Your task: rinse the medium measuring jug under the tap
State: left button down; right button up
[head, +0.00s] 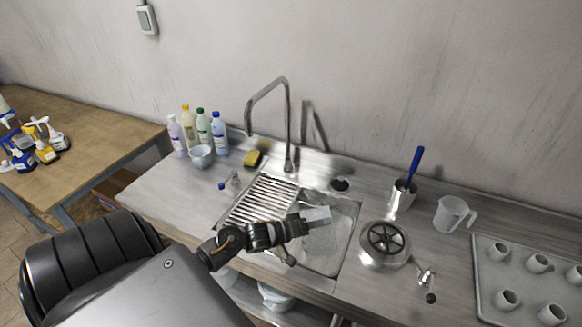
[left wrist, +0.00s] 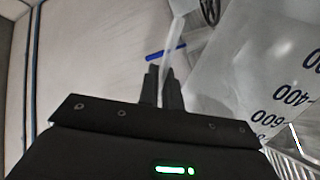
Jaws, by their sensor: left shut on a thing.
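A clear measuring jug (head: 318,215) is held over the sink basin (head: 345,232), tilted. In the left wrist view the jug (left wrist: 235,70) fills the right side, with dark marks such as 400 and 600. My left gripper (head: 303,222) is shut on a thin pale part of it, likely the handle; the fingertips (left wrist: 161,84) show in the left wrist view. The tall tap (head: 288,125) stands behind the sink, its spout arching to the left; the jug is in front and to the right of the spout end. No water stream can be made out. My right gripper is out of view.
A ribbed drainer (head: 262,200) lies left of the basin. Several bottles (head: 203,130), a bowl (head: 201,156) and a yellow sponge (head: 252,159) stand behind. A round drum-like part (head: 384,243), a cup with blue brush (head: 402,196), another jug (head: 452,212) and a cup tray (head: 528,280) are right.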

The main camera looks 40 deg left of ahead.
pick_arm(q)
notch_tip(320, 180, up, 2)
jog(key=m, duration=0.6)
jog(key=shift+r, duration=0.1)
jog(key=m, duration=0.1)
jog(key=r+m, duration=0.1)
jog(key=m, duration=0.2)
jog(key=shift+r+m+b, duration=0.25)
jog(key=shift+m+b, duration=0.1)
jog(key=shift+m, duration=0.05)
